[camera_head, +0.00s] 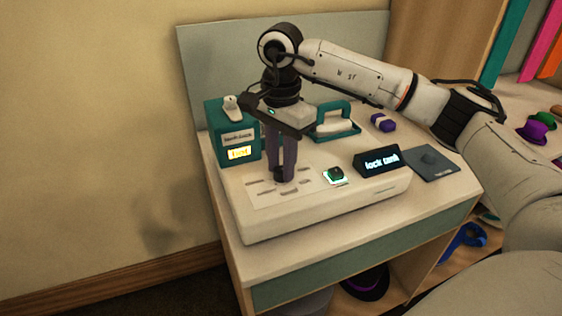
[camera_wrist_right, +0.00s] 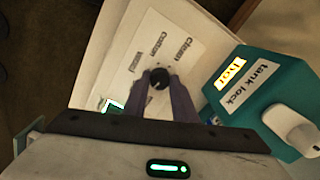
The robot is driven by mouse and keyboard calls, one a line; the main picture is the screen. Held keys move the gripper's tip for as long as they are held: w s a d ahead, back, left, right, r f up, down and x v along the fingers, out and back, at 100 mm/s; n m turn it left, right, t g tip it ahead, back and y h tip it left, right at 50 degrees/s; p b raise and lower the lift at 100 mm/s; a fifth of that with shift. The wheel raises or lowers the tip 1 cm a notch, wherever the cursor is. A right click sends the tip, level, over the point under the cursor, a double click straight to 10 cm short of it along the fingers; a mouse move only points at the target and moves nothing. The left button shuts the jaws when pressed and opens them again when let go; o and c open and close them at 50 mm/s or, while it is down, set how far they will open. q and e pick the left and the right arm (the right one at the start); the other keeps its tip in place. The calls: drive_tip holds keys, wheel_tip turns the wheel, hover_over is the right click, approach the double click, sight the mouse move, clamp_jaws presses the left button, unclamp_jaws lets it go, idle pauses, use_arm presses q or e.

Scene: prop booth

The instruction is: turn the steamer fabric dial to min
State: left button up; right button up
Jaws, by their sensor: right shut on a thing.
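The steamer (camera_head: 325,205) is a long cream box on the cabinet top. Its fabric dial (camera_wrist_right: 159,78) is a small dark round knob on a white label sheet (camera_wrist_right: 180,32) with printed words around it. My right gripper (camera_head: 284,174) comes down from above and is shut on the dial, one purple-grey finger on each side; the wrist view shows the same fingers (camera_wrist_right: 158,84). The fingers hide much of the dial, and I cannot read where its pointer stands. I cannot make out a "min" mark. My left gripper is not in view.
A teal tank-lock box (camera_head: 231,135) with a lit yellow sign and pale lever stands close behind the dial. A green lit button (camera_head: 336,175) and a black "lock tank" display (camera_head: 378,160) sit to the right.

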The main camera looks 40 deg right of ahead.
sight(281, 169)
drive_tip(key=shift+n, duration=2.1)
drive_tip(key=o, duration=1)
drive_tip(key=shift+o, duration=0.2)
wheel_tip(281, 169, up, 10)
drive_tip(key=shift+r+p, duration=0.2)
drive_tip(key=shift+p, duration=0.15)
